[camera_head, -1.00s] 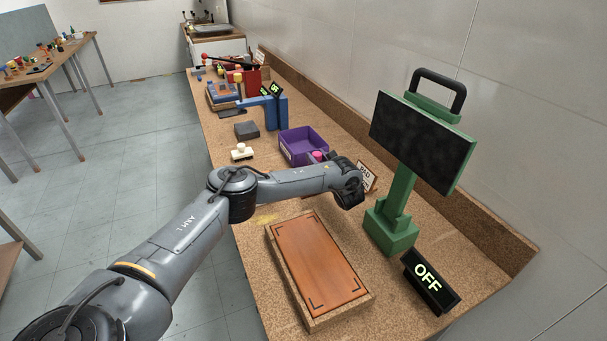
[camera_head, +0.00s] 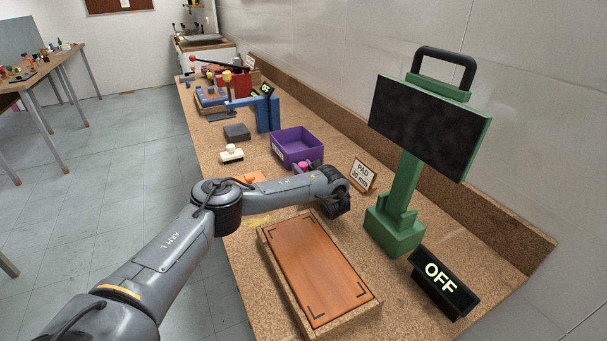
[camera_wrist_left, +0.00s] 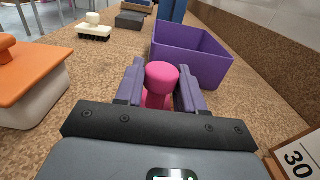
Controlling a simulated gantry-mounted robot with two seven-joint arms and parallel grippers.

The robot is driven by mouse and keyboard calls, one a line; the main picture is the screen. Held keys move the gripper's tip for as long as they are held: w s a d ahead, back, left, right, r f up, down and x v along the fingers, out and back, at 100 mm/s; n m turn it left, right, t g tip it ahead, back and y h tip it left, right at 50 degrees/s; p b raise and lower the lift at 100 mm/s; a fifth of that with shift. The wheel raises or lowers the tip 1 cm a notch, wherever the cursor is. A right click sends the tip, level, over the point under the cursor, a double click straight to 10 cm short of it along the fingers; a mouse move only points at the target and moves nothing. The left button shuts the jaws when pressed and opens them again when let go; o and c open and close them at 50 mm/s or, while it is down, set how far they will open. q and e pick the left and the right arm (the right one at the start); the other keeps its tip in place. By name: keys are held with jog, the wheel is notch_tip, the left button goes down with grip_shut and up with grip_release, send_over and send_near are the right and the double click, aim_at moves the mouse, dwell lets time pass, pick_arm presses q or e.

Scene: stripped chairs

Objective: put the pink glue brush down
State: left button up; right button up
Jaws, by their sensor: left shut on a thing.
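The pink glue brush (camera_wrist_left: 162,78) stands upright between the purple-grey fingers of my left gripper (camera_wrist_left: 160,92) in the left wrist view. The fingers are shut on it, one on each side. Its round knob shows above them; its lower end is partly hidden, so I cannot tell whether it touches the bench. In the head view the brush (camera_head: 303,167) shows just in front of the purple bin (camera_head: 290,157), beyond my left wrist. The purple bin (camera_wrist_left: 188,58) is right behind the brush in the wrist view. My right gripper is not in view.
An orange-topped block (camera_wrist_left: 32,80) stands left of the brush. A white brush (camera_head: 231,154) and a dark block (camera_head: 237,132) lie farther back. A "PAD 30 min" sign (camera_head: 362,175) is to the right. An orange-brown pad on a tray (camera_head: 315,265) and a green-framed stand (camera_head: 398,225) are nearer.

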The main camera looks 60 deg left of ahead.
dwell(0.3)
pick_arm(q)
jog(key=o, duration=1.1)
jog(key=shift+f, duration=0.1)
